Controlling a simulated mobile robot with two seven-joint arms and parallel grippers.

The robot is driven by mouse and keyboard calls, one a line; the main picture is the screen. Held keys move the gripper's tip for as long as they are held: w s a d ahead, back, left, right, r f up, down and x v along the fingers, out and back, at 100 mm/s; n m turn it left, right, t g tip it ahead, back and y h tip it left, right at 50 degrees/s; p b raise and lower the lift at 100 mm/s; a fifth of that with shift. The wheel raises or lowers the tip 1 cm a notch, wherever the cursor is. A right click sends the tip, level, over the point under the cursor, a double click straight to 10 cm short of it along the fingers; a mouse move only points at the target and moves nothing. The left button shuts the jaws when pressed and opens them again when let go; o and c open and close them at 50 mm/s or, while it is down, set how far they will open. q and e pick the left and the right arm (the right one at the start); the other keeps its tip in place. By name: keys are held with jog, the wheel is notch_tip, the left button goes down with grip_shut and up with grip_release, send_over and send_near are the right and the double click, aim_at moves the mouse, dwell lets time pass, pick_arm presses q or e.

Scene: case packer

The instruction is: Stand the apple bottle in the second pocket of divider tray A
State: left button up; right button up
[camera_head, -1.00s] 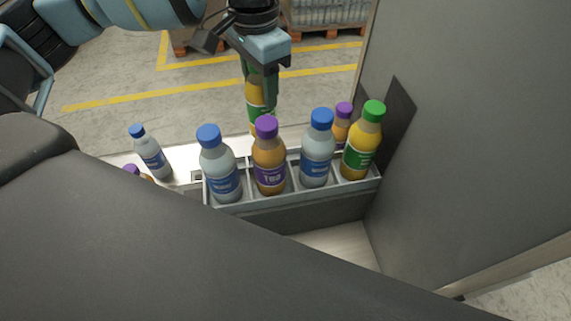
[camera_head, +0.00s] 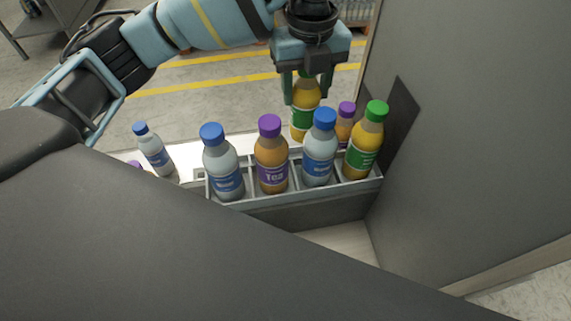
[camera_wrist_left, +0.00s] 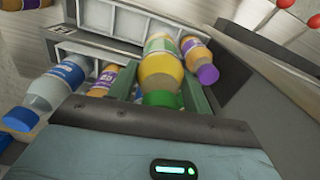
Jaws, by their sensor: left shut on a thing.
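My left gripper (camera_head: 307,92) is shut on an apple bottle (camera_head: 304,115), yellow with a green label, in the head view. The bottle is upright behind the near grey divider tray (camera_head: 290,203); its base is hidden behind other bottles. In the left wrist view the held bottle (camera_wrist_left: 160,72) sits between the fingers, its green cap nearest. A similar green-capped bottle (camera_head: 363,145) stands at the right end of the near tray. I cannot read which tray is A. Empty pockets of a tray (camera_wrist_left: 115,22) show in the left wrist view. My right gripper is not in view.
A water bottle (camera_head: 222,165), a tea bottle (camera_head: 271,158) and another water bottle (camera_head: 320,150) stand in the near tray. A purple-capped bottle (camera_head: 345,122) is behind it, and a water bottle (camera_head: 153,150) stands left. A grey wall (camera_head: 480,130) closes the right side.

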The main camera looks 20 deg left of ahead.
aim_at(305, 129)
pick_arm(q)
jog(key=shift+d+m, duration=0.2)
jog(key=shift+m, duration=0.7)
jog(key=shift+f, duration=0.15)
jog(key=shift+f, duration=5)
jog(key=o, duration=0.9)
notch_tip(305, 129, up, 12)
jog(key=shift+r, duration=0.1)
